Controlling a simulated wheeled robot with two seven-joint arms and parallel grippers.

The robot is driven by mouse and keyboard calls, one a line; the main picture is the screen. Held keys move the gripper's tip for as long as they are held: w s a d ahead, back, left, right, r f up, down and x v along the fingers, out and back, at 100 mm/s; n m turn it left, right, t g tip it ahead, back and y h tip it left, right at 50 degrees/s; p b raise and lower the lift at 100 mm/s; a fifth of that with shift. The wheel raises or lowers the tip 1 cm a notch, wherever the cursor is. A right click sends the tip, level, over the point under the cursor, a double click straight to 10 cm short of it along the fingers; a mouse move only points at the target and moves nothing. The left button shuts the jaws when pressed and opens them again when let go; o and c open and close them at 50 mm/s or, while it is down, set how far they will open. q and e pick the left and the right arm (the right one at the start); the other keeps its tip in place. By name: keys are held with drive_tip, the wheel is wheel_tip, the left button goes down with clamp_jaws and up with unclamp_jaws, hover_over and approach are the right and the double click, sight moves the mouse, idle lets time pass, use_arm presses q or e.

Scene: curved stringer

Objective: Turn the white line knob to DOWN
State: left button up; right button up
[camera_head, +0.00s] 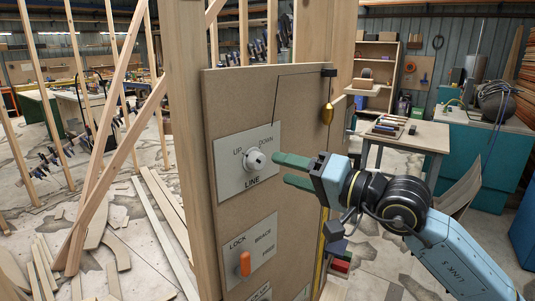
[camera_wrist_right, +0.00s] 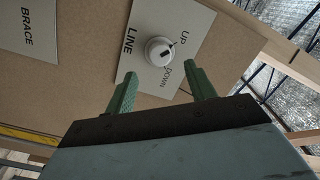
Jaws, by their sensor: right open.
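The round white line knob (camera_head: 254,159) sits on a pale plate (camera_head: 232,181) marked UP, DOWN and LINE, on an upright wooden panel. It also shows in the right wrist view (camera_wrist_right: 157,50). A small dark mark on its edge appears to lie on the UP side; exact angle is hard to tell. My right gripper (camera_head: 286,171) is open, its two green fingers pointing at the plate from the right. In the wrist view the gripper (camera_wrist_right: 160,90) has nothing between its fingers, and the knob lies ahead of them, apart. My left gripper is not in view.
Below on the panel (camera_head: 285,100) is a second plate with an orange knob (camera_head: 244,263), marked LOCK and BRACE. A brass weight (camera_head: 327,113) hangs from a cord bracket at the panel's upper right. A small table (camera_head: 430,135) stands behind my right arm.

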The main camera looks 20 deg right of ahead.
sight(261, 162)
drive_tip(key=p+x, duration=0.1)
drive_tip(key=x, duration=0.4)
drive_tip(key=shift+w+a, duration=0.15)
drive_tip(key=shift+w, duration=0.05)
